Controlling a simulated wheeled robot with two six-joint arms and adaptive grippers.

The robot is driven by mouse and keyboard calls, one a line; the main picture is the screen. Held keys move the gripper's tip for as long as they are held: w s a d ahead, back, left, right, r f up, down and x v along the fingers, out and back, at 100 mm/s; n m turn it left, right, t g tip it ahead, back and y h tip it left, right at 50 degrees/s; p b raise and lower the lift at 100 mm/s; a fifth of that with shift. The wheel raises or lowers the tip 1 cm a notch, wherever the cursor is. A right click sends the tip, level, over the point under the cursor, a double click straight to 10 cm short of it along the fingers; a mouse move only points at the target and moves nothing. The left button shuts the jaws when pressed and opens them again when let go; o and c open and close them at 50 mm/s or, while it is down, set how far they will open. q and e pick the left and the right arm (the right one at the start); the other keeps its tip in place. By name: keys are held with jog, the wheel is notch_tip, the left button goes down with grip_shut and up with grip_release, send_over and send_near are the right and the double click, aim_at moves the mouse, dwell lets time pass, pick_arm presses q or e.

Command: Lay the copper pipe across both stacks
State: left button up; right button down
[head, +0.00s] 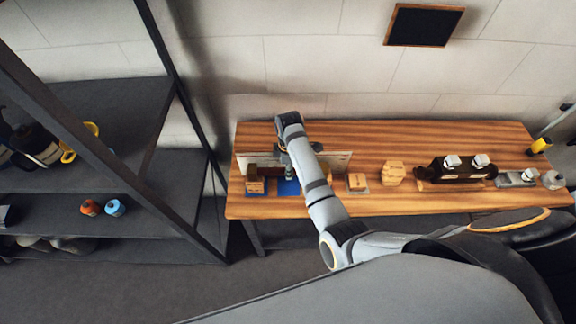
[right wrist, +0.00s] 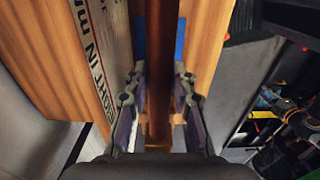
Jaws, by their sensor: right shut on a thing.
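The copper pipe (right wrist: 160,45) is a long brown bar running up the middle of the right wrist view. My right gripper (right wrist: 158,100) is shut on it, one finger on each side. In the head view my right gripper (head: 287,163) is over the left part of the bench. One stack of wooden blocks (head: 256,185) stands left of it, and another (head: 357,182) stands to its right. A wooden block (right wrist: 157,130) shows below the pipe between the fingers. I cannot tell whether the pipe touches either stack. My left gripper is not in view.
More blocks (head: 393,172) and a dark model tram (head: 455,170) are further right on the bench (head: 340,132). A dark shelf (head: 100,225) stands left.

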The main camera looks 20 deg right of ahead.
jog(key=shift+w+f, duration=0.1)
jog(key=shift+w, duration=0.05)
jog(key=c, duration=1.5)
grip_release()
jog(key=shift+a, duration=0.1)
jog(key=o, duration=0.5)
jog(key=shift+c, duration=0.2)
jog(key=o, duration=0.4)
jog(key=shift+c, duration=0.2)
jog(key=shift+o, duration=1.3)
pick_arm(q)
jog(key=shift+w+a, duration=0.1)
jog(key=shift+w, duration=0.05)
pick_arm(e)
jog(key=shift+r, duration=0.2)
jog(key=shift+c, duration=0.7)
